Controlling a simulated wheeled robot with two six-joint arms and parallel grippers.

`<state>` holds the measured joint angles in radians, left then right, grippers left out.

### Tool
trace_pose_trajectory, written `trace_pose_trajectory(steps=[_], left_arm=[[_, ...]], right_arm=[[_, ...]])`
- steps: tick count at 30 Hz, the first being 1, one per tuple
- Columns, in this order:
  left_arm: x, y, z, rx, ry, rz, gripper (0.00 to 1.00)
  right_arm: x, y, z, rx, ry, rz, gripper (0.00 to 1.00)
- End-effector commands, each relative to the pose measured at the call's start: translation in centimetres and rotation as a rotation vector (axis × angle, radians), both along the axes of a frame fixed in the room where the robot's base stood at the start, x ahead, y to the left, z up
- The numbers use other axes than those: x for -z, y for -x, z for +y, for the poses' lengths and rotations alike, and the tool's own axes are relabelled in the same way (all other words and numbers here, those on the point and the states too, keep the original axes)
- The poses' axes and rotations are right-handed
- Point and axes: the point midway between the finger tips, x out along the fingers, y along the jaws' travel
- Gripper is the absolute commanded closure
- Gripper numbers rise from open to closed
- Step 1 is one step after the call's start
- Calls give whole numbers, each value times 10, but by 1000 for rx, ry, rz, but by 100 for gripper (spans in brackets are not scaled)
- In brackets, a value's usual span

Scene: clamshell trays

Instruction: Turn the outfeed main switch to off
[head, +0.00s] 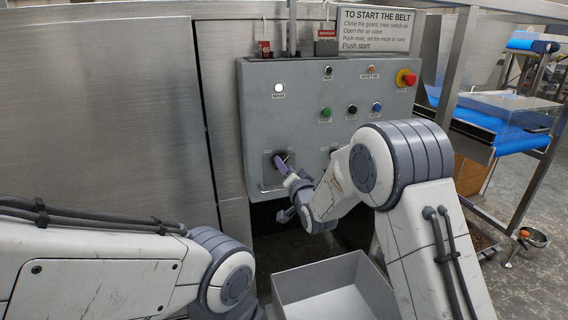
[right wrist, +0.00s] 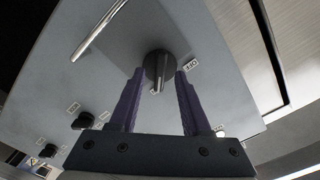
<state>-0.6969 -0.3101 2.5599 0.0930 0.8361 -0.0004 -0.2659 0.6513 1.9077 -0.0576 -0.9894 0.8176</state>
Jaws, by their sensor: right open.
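The main switch is a black rotary knob at the lower left of the grey control panel (head: 258,120); in the right wrist view the knob (right wrist: 158,62) has its grip bar in line with the fingers. The lamp marked MAIN (head: 278,88) glows white. My left gripper is out of view.
A red emergency button (head: 406,78) on a yellow base sits at the panel's right, with several small buttons between. A metal bar handle (right wrist: 98,30) is near the knob. A grey bin (head: 335,290) stands below. A blue belt (head: 500,125) runs at right.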

Motion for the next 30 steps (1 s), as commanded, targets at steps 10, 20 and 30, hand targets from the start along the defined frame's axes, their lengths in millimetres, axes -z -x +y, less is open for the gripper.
trace_pose_trajectory(steps=[10,20,30], left_arm=[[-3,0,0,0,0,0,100],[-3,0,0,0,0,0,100],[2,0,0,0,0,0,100]], right_arm=[[0,-17,6,0,0,0,52],[0,-17,5,0,0,0,100],[1,-16,5,0,28,-9,100]])
